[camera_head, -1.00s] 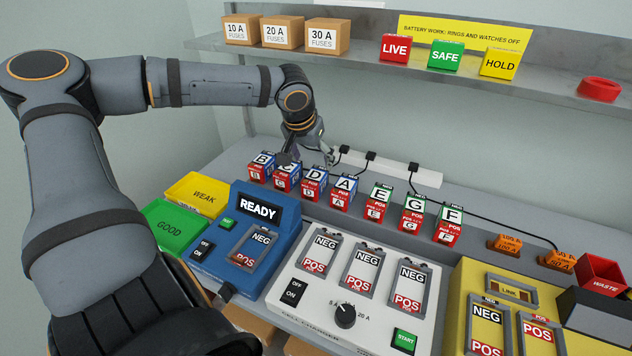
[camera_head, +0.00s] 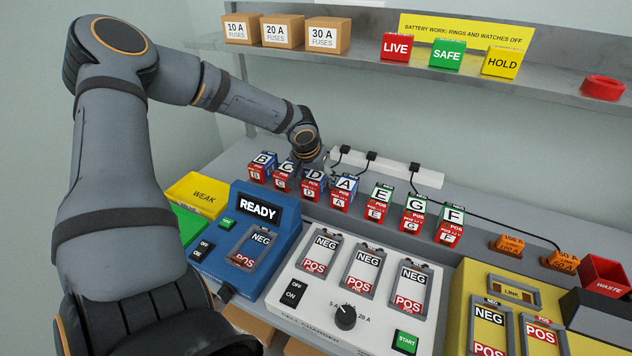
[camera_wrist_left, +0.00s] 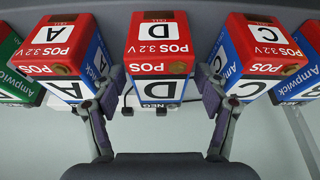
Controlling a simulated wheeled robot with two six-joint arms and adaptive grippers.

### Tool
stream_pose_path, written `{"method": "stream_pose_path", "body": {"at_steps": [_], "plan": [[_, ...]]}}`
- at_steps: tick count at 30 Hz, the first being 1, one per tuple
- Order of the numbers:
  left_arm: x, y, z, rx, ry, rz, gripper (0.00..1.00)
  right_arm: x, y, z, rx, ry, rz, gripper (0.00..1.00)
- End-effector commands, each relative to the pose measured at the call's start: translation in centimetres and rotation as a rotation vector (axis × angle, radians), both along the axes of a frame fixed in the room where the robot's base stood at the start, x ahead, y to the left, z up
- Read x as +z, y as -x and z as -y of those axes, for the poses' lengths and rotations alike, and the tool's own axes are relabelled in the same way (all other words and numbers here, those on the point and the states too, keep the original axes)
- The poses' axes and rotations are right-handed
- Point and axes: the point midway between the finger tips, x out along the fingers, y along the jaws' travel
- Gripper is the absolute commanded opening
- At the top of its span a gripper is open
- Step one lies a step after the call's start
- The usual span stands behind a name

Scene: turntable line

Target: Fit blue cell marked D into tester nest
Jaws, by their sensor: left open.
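The blue cell marked D (camera_head: 314,184) stands upright in the row of cells, between cell C (camera_head: 285,177) and cell A (camera_head: 343,191). In the left wrist view cell D (camera_wrist_left: 159,50) is centred. My left gripper (camera_wrist_left: 160,105) is open, with one finger on each side of cell D, in the gaps beside cells A and C. I cannot tell whether the fingers touch it. In the head view my left gripper (camera_head: 312,166) is small, partly hidden by its wrist. The blue tester (camera_head: 213,265) reads READY; its nest (camera_head: 255,246), labelled NEG and POS, is empty. My right gripper is not seen.
Cell B (camera_head: 262,167) and green-topped cells E (camera_head: 378,203), G (camera_head: 413,213) and F (camera_head: 449,225) share the row. A white cell charger (camera_head: 345,316) with empty bays stands right of the tester. A yellow WEAK tray (camera_head: 197,195) lies left. A shelf (camera_head: 370,60) runs above.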

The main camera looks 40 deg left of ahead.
Motion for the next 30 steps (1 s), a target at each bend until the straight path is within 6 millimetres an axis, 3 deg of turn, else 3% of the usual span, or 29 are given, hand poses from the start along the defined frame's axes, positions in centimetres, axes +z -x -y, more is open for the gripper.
{"method": "stream_pose_path", "body": {"at_steps": [6,22,30], "plan": [[-0.01,-0.04,0.00,0.001,0.001,0.001,0.71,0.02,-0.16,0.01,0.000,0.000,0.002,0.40],[0.02,-0.03,0.00,0.000,0.001,0.001,0.00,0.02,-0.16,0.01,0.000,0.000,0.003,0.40],[0.15,-0.09,-0.02,0.000,0.000,0.003,0.00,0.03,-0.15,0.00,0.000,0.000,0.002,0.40]]}}
